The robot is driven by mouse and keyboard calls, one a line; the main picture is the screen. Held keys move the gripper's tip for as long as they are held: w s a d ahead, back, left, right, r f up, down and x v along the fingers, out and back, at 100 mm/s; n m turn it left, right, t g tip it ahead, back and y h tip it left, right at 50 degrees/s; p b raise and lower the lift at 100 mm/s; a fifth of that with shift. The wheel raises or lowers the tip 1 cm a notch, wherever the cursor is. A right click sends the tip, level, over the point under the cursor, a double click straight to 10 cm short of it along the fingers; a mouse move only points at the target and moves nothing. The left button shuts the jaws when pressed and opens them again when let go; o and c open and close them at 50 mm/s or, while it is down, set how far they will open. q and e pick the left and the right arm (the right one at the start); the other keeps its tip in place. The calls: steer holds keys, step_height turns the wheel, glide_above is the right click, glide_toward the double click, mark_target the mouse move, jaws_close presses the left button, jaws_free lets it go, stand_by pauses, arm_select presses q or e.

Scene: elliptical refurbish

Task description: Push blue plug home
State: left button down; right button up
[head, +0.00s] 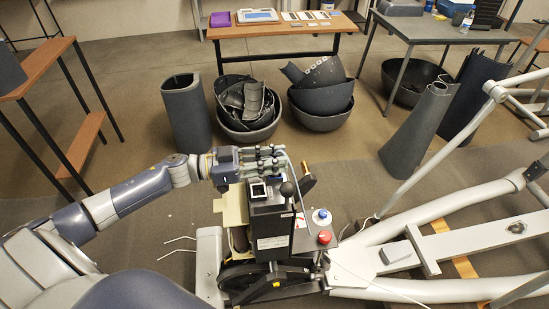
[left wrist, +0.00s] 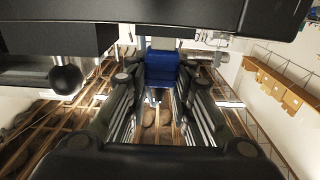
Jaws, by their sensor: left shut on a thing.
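The blue plug (left wrist: 162,70) is a blue block seen in the left wrist view between the two fingers of my left gripper (left wrist: 160,95). A pale part shows just beyond it. In the head view my left gripper (head: 277,157) comes in from the left and is shut, just above the top of the dark upright housing (head: 272,222) of the elliptical. The plug is hidden in the head view. I cannot tell how deep it sits or whether it touches a socket. My right gripper is not in view.
A black ball-ended lever (head: 287,189), a blue knob (head: 321,215) and a red knob (head: 324,237) are close by on the machine. Pale frame tubes (head: 450,205) spread to the right. Dark bowls of parts (head: 321,108) stand behind, before a wooden table (head: 240,31).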

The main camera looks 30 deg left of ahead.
arm_select(q)
steer(key=shift+f+b, duration=0.35)
steer(key=shift+f, duration=0.35)
stand_by(1.2)
steer(key=c, duration=1.3)
jaws_free()
steer(key=shift+a, duration=0.1)
steer(key=v, duration=1.1)
steer(key=shift+s+a, duration=0.3)
